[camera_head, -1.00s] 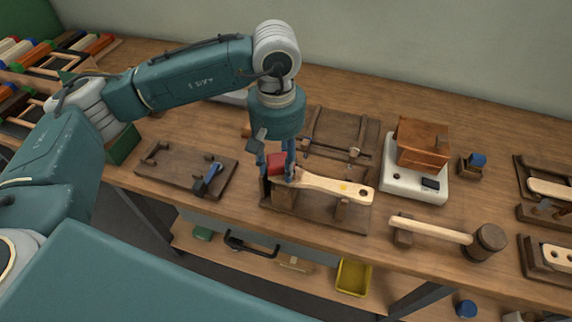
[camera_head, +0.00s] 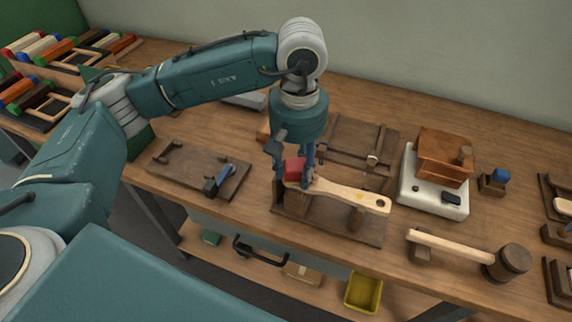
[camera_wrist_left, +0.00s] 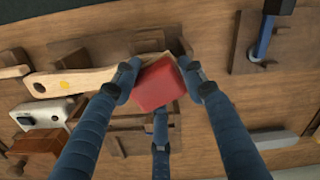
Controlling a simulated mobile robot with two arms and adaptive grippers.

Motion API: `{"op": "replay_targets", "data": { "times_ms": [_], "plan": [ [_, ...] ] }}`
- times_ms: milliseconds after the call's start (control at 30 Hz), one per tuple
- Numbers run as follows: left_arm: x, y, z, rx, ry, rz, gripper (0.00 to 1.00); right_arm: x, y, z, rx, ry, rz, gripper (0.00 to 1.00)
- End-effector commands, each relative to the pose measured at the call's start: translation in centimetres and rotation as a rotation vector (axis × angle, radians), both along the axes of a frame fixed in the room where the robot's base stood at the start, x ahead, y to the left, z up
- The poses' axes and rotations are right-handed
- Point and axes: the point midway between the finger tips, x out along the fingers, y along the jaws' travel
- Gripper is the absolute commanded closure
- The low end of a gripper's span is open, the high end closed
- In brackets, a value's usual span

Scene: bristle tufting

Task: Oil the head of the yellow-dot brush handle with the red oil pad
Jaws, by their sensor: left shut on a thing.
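The yellow-dot brush handle (camera_head: 345,193) is pale wood and lies across a dark wooden stand (camera_head: 335,222). Its narrow end with a hole points right and its head is at the left. The handle with its yellow dot also shows in the left wrist view (camera_wrist_left: 75,82). My left gripper (camera_head: 296,178) points down over the head and is shut on the red oil pad (camera_head: 294,170). In the left wrist view the red pad (camera_wrist_left: 158,85) sits between the fingertips and covers part of the head. I cannot tell if pad and head touch. My right gripper is not in view.
A board with a blue-handled tool (camera_head: 217,180) lies left of the stand. A white scale with a wooden box (camera_head: 434,192) stands to the right. A wooden mallet (camera_head: 460,247) lies front right. A rack (camera_head: 352,145) stands behind.

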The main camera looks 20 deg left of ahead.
Motion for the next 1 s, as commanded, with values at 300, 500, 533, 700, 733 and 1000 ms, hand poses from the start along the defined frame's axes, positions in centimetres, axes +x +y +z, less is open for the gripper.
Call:
{"op": "replay_targets", "data": {
  "times_ms": [300, 500, 533, 700, 733, 1000],
  "plan": [
    [0.1, -1.4, -0.1, 0.000, -0.001, 0.000, 0.79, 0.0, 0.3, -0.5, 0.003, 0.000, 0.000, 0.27],
    [0.1, -3.2, -0.3, 0.000, -0.001, -0.002, 0.79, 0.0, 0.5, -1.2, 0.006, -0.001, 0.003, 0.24],
    [0.1, -3.5, -0.3, 0.000, -0.001, -0.001, 0.79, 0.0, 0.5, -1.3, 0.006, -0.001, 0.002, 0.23],
    [0.2, -4.5, -0.3, 0.000, -0.001, 0.000, 0.79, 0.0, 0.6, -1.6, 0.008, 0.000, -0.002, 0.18],
    [0.1, -4.6, -0.3, 0.000, -0.001, 0.000, 0.79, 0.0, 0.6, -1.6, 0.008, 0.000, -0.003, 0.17],
    [0.1, -4.7, -0.3, 0.001, 0.000, 0.001, 0.79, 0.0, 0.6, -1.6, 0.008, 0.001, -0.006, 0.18]
  ]
}}
